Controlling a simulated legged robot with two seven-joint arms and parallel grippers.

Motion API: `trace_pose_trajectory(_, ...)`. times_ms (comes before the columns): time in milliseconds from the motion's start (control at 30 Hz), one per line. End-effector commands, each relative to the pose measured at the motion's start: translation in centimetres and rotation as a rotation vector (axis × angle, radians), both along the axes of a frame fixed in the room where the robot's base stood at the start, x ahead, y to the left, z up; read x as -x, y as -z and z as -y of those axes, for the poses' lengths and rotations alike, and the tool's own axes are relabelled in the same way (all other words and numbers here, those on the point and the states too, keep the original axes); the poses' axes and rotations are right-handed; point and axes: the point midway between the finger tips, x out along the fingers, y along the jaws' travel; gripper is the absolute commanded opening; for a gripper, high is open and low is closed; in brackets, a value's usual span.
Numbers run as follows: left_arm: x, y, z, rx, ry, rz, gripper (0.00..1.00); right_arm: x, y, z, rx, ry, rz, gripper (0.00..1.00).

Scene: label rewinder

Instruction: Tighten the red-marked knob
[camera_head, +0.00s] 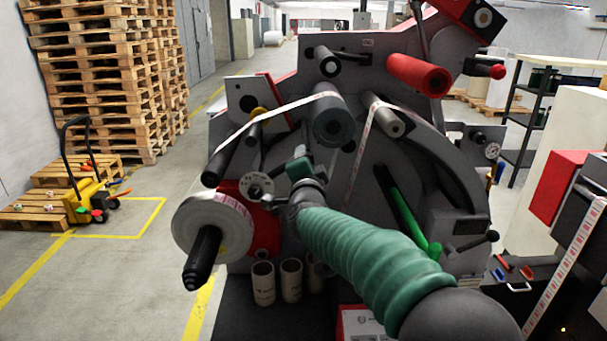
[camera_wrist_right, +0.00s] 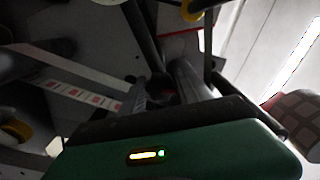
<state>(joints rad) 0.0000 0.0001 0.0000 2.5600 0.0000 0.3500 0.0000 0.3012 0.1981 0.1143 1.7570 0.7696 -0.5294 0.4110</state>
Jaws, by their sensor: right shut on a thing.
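My right arm, in a green sleeve, reaches from the lower right to the middle of the label rewinder (camera_head: 440,150). My right gripper (camera_head: 290,170) is at the machine's front, just right of a small grey disc with holes (camera_head: 256,186). The wrist view shows its dark fingers (camera_wrist_right: 172,88) shut around a dark rounded part with a faint reddish patch, which I take as the red-marked knob (camera_wrist_right: 188,91). The knob is mostly hidden by the fingers and shadow; in the head view the gripper covers it. My left gripper is not in view.
A white label roll (camera_head: 213,227) on a black spindle sticks out at the lower left of the machine. A label web (camera_head: 290,105) runs over the rollers above. A green bar (camera_head: 402,212) lies right of my gripper. Cardboard cores (camera_head: 263,283) stand below.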

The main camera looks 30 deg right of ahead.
Motion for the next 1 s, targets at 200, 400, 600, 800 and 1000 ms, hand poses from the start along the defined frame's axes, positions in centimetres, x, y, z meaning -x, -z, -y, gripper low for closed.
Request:
trace_pose_trajectory(200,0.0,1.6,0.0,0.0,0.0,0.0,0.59,0.1,0.6,0.3,-0.102,0.007,0.057,0.0)
trace_pose_trajectory(400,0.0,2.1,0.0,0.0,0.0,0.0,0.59,0.1,0.6,0.3,-0.153,0.007,0.084,0.0)
trace_pose_trajectory(600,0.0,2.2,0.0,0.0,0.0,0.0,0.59,0.1,0.6,0.3,-0.171,0.007,0.093,0.0)
trace_pose_trajectory(800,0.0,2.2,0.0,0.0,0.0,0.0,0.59,0.1,0.7,0.3,-0.172,0.007,0.091,0.0)
trace_pose_trajectory(1000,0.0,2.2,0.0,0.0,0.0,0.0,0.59,0.1,0.8,0.3,-0.172,0.007,0.09,0.47)
